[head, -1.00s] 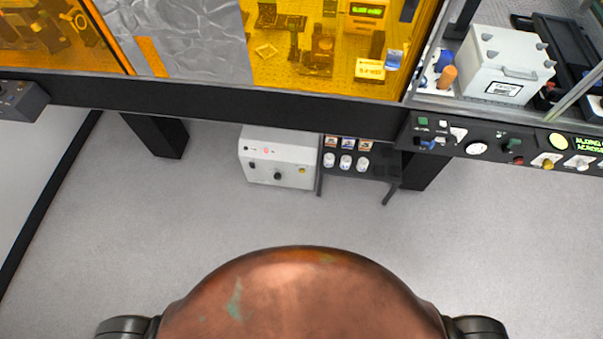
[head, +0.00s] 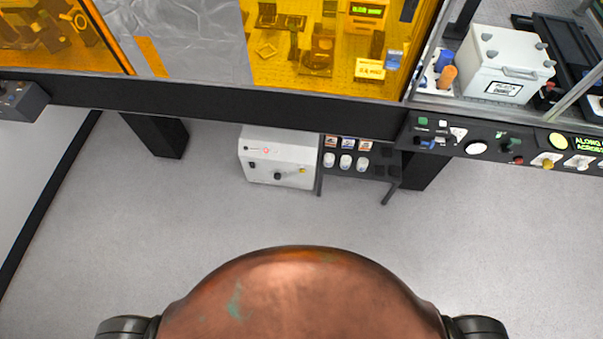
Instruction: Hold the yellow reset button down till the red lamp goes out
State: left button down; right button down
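A white control box (head: 275,172) stands on the floor under the bench, left of a small dark rack. It has a small yellow button (head: 302,171) at the right of its front and a small red lamp (head: 266,150) near its top, which looks lit. Dark knobs (head: 277,176) sit on the same front. The panel at the right also carries a yellow knob (head: 548,160) and a red one (head: 518,160). Neither gripper is in view, and nothing touches the box. My rounded copper-coloured body fills the bottom middle.
The dark rack (head: 383,172) holding small white jars stands right of the box. Black bench legs (head: 157,136) and the bench's dark front beam (head: 230,120) frame the space. An orange-windowed enclosure (head: 320,50) is above. The grey floor in front of the box is clear.

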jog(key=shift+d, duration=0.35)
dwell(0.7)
